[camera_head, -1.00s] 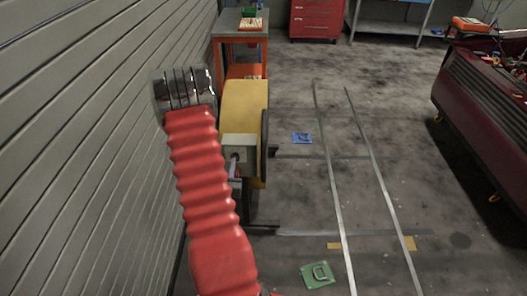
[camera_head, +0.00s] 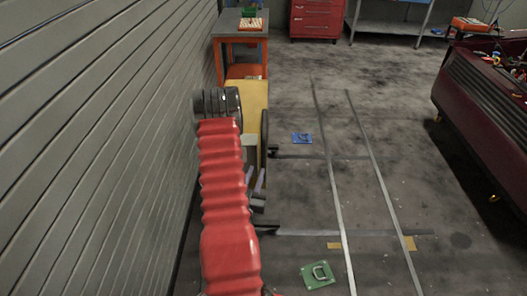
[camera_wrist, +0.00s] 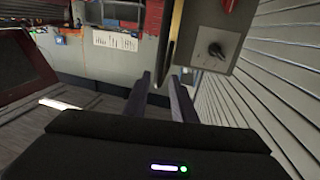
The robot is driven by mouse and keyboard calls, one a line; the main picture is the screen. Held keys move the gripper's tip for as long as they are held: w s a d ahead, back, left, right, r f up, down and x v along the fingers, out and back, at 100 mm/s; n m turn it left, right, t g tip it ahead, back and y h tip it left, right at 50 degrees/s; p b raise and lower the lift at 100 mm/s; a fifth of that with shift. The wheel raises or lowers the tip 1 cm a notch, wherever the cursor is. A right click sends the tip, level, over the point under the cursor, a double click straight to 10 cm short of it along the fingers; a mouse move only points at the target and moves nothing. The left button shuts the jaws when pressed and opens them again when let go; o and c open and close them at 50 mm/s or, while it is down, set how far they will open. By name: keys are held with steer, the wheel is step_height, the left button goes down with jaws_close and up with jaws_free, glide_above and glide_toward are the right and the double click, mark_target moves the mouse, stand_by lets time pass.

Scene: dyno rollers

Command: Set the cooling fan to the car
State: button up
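The cooling fan (camera_head: 253,98) is a yellow round housing with a dark rim, standing against the left wall in the head view, partly hidden by my red-sleeved arm. A grey box (camera_head: 250,148) is on its near side. In the wrist view, the box (camera_wrist: 213,48) shows a dark knob, ahead and right of my fingers. My gripper (camera_wrist: 161,76) is open, its two dark fingers apart with nothing visible between them. In the head view my gripper (camera_head: 258,188) is just in front of the fan, mostly behind the arm. I cannot identify a car for certain.
A dark red ribbed body (camera_head: 490,100) on casters, with tools on top, stands at right. An orange-framed table (camera_head: 240,40) is behind the fan. A green plate (camera_head: 318,275) and blue piece (camera_head: 302,138) lie on the floor beside metal rails (camera_head: 335,185). The middle floor is mostly clear.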

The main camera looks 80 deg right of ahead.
mark_target(262, 153)
steer(key=d, duration=1.3)
steer(key=shift+w, duration=0.15)
steer(key=shift+c, duration=0.4)
jaws_close()
